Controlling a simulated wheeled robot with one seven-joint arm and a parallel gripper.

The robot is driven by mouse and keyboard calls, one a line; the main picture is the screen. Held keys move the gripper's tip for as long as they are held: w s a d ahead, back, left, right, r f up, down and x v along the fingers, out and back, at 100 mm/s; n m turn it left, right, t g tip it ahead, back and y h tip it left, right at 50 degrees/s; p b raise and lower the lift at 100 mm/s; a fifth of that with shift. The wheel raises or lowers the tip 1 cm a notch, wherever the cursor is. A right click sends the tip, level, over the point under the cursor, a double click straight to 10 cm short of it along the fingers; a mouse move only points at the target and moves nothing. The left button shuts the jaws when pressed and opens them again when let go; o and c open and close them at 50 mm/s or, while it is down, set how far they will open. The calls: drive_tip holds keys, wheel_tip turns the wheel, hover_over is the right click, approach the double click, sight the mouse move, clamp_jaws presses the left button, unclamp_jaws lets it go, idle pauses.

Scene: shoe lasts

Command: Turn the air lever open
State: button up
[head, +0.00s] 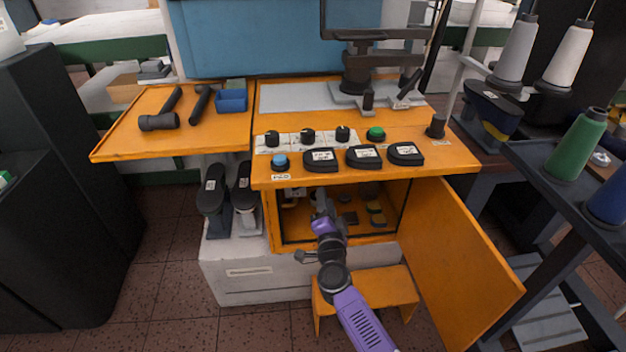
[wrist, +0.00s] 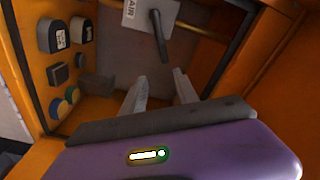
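The air lever (wrist: 160,36) shows in the wrist view as a dark handle beside a white label reading AIR (wrist: 129,12). It hangs down, slightly tilted, in front of a grey panel and a brass-coloured pipe (wrist: 195,20). My gripper (wrist: 158,90) is open, its two grey fingers apart with nothing between them. The lever's lower end appears just beyond the fingertips; I see no contact. In the head view my gripper (head: 320,203) reaches into the open orange cabinet (head: 275,222), and I cannot make out the lever there.
The orange cabinet door (head: 455,262) stands open at the right. Dark pads and coloured round pieces (head: 376,212) sit inside the cabinet, showing at the left in the wrist view. A small orange stool (head: 385,288) stands below. The tabletop overhangs my gripper.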

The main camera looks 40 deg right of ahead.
drive_tip(key=w+d+y+b, duration=0.1)
drive_tip(key=w+d+b, duration=0.1)
drive_tip(key=w, duration=0.5)
drive_tip(key=shift+w+d+n+t+b, duration=0.15)
drive_tip(key=shift+w+n+t+b, duration=0.2)
drive_tip(key=shift+b, duration=0.35)
clamp_jaws()
drive_tip(key=shift+f, duration=0.1)
idle(0.9)
